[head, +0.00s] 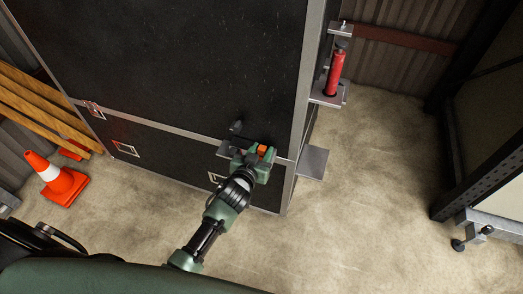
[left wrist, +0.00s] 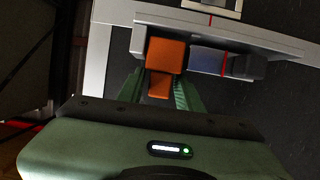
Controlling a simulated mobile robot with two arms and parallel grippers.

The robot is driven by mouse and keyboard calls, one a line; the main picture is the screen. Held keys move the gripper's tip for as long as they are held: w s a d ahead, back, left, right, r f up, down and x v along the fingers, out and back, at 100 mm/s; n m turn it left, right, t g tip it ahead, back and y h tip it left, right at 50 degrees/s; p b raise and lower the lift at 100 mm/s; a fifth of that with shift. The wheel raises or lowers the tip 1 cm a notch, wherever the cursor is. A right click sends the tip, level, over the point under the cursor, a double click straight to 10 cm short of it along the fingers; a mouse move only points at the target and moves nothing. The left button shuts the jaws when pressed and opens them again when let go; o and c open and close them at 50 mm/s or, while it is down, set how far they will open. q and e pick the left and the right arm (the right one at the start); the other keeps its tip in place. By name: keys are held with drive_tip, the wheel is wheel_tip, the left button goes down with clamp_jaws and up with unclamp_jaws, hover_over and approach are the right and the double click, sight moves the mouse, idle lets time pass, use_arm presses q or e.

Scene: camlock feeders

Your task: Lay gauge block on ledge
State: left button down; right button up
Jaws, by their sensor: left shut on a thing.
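The orange block (left wrist: 166,54), which I take for the gauge block, sits between the fingers of my left gripper (left wrist: 158,88), with a smaller orange part nearer my palm. In the head view the orange block (head: 262,149) shows at the tip of my left gripper (head: 260,158). The grey ledge (left wrist: 180,18) on the dark case lies right at the block. In the head view part of the ledge (head: 225,149) shows left of the gripper. I cannot tell whether the block rests on it or is just above. My right gripper is not in view.
A blue-grey piece (left wrist: 207,60) and a dark piece (left wrist: 247,66) are right of the block, near a red line. The large black case (head: 190,70) fills the middle. A red cylinder (head: 335,75) stands in a side bracket. An orange cone (head: 58,180) stands left.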

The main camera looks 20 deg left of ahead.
use_arm(q)
drive_tip(key=shift+f, duration=0.15)
drive_tip(key=c, duration=0.9)
unclamp_jaws()
drive_tip(key=shift+o, duration=0.2)
drive_tip(key=shift+f, duration=0.1)
drive_tip(key=v, duration=0.7)
drive_tip(key=shift+s+r, duration=0.25)
drive_tip(key=shift+s, duration=0.1)
